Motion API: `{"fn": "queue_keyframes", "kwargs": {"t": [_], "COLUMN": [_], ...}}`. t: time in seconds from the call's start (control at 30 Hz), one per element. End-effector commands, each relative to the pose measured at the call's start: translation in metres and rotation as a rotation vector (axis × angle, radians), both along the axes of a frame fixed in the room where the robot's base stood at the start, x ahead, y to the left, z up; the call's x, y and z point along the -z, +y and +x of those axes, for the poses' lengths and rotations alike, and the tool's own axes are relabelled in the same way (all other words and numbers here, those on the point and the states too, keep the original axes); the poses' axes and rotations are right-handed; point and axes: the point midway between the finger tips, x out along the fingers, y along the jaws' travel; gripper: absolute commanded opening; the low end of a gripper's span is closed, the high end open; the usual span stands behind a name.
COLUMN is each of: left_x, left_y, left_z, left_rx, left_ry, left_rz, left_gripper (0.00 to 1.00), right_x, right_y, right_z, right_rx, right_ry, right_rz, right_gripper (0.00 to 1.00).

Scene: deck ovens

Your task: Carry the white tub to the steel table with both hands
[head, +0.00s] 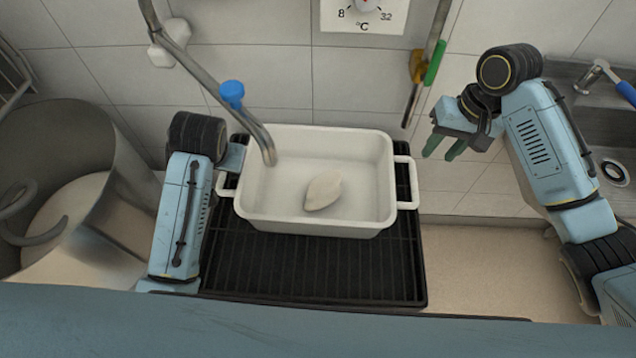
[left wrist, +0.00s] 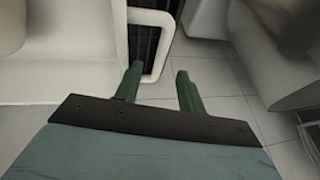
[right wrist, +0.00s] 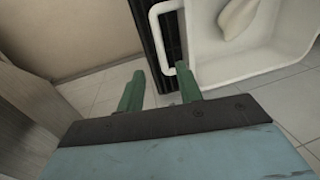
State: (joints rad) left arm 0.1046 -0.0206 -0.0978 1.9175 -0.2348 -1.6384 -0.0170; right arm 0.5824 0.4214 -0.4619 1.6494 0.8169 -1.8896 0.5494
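The white tub (head: 300,225) sits upright on a black slatted surface (head: 310,270), with a pale lump (head: 323,190) inside it. My left gripper is beside the tub's left handle (head: 226,186); its fingers are hidden in the head view. In the left wrist view my left gripper (left wrist: 158,80) is open, one fingertip over the handle's opening and the other outside its bar (left wrist: 166,45). My right gripper (head: 444,146) is open and empty, right of the right handle (head: 408,183) and apart from it. In the right wrist view my right gripper (right wrist: 160,78) faces that handle (right wrist: 155,40).
A steel pipe with a blue knob (head: 232,93) hangs over the tub's left rim. A large steel bowl with a hook (head: 60,130) stands left. A steel sink (head: 600,120) is at the right. Floor (head: 480,260) shows right of the black surface. I cannot identify the steel table.

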Motion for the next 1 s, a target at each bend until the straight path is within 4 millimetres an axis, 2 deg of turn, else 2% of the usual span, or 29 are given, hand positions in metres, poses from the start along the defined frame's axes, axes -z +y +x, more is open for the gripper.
{"fn": "queue_keyframes", "kwargs": {"t": [0.6,0.8,1.0], "left_x": [0.054,0.063,0.065], "left_y": [0.012,0.014,0.014], "left_z": [0.023,0.027,0.027], "left_rx": [-0.002,-0.001,-0.001], "left_ry": [0.002,0.001,0.0], "left_rz": [0.001,0.001,0.001], "left_gripper": [0.4,0.4,0.4], "right_x": [0.106,0.123,0.126], "right_y": [0.021,0.023,0.024], "right_z": [-0.001,-0.001,-0.001], "right_rx": [-0.002,0.0,-0.001], "right_ry": [0.003,0.002,0.0], "right_rz": [0.001,0.0,0.0], "right_gripper": [0.35,0.35,0.35]}}
